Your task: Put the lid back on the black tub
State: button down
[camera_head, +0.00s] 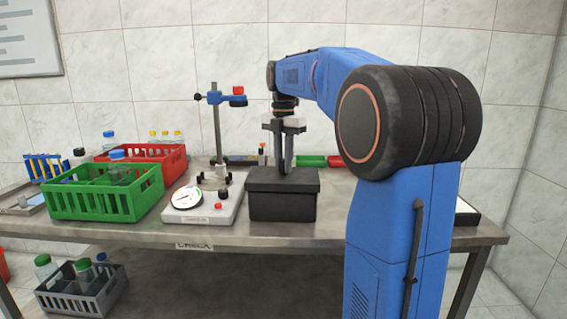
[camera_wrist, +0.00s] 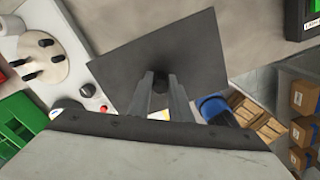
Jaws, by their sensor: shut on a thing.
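The black tub (camera_head: 283,209) stands on the steel table, in the middle of the head view. Its dark flat lid (camera_head: 265,180) lies over the top of the tub, with no gap visible between them. In the wrist view the lid (camera_wrist: 200,48) is a dark square plate that hides the tub. My gripper (camera_head: 284,170) points down above the lid's middle. Its fingers are shut on the lid's small dark knob (camera_wrist: 160,82), which shows between them in the wrist view (camera_wrist: 163,90).
A white gauge device (camera_head: 203,209) stands just left of the tub, with a clamp stand (camera_head: 217,130) behind it. Green (camera_head: 95,203) and red (camera_head: 174,158) crates are further left. Small green (camera_head: 311,161) and red items lie behind the tub. The table front is clear.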

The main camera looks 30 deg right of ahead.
jog(key=shift+f, duration=1.4)
dwell(1.2)
jog(key=c, duration=1)
grip_release()
jog(key=shift+c, duration=0.2)
jog(key=shift+r, duration=0.1)
jog(key=shift+r, duration=3.65)
grip_shut()
